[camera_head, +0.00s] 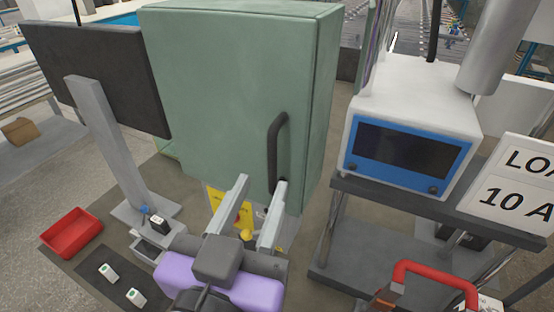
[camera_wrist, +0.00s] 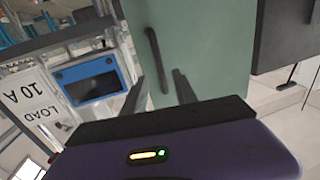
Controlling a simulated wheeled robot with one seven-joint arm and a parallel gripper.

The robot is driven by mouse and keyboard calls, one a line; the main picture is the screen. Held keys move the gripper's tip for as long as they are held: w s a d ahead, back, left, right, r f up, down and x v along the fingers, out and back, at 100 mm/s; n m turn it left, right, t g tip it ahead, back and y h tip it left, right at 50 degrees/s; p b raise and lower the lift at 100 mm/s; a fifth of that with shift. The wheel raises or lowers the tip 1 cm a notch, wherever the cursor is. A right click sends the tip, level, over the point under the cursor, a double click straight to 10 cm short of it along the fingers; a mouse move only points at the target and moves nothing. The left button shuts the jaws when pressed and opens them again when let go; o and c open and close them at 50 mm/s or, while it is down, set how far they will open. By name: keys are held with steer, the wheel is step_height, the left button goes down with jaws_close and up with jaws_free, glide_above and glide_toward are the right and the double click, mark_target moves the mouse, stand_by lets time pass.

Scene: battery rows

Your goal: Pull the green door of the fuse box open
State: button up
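The fuse box is a large green cabinet, and its green door (camera_head: 220,100) faces me and looks shut. A dark, upright bar handle (camera_head: 273,150) is on the right part of the door. In the wrist view, which is upside down, the door (camera_wrist: 205,45) fills the middle and the handle (camera_wrist: 155,55) lies in line with the gap between my fingers. My gripper (camera_head: 260,183) is open and empty, with its two fingers apart. It is near the handle's lower end in the head view. The depth gap between fingertips and handle is hard to judge.
A white and blue device (camera_head: 407,145) stands on a dark bench to the right, beside a "LOAD 10 A" sign (camera_head: 520,185). A dark panel on a post (camera_head: 95,130) stands left. A red tray (camera_head: 72,232) and a dark mat (camera_head: 92,262) lie lower left.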

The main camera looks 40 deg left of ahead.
mark_target(272, 165)
steer(key=p+x, duration=0.1)
steer(key=x, duration=0.5)
steer(key=shift+w+a, duration=0.15)
steer(key=shift+w, duration=0.2)
steer(key=shift+c, duration=0.4)
jaws_close()
stand_by(0.8)
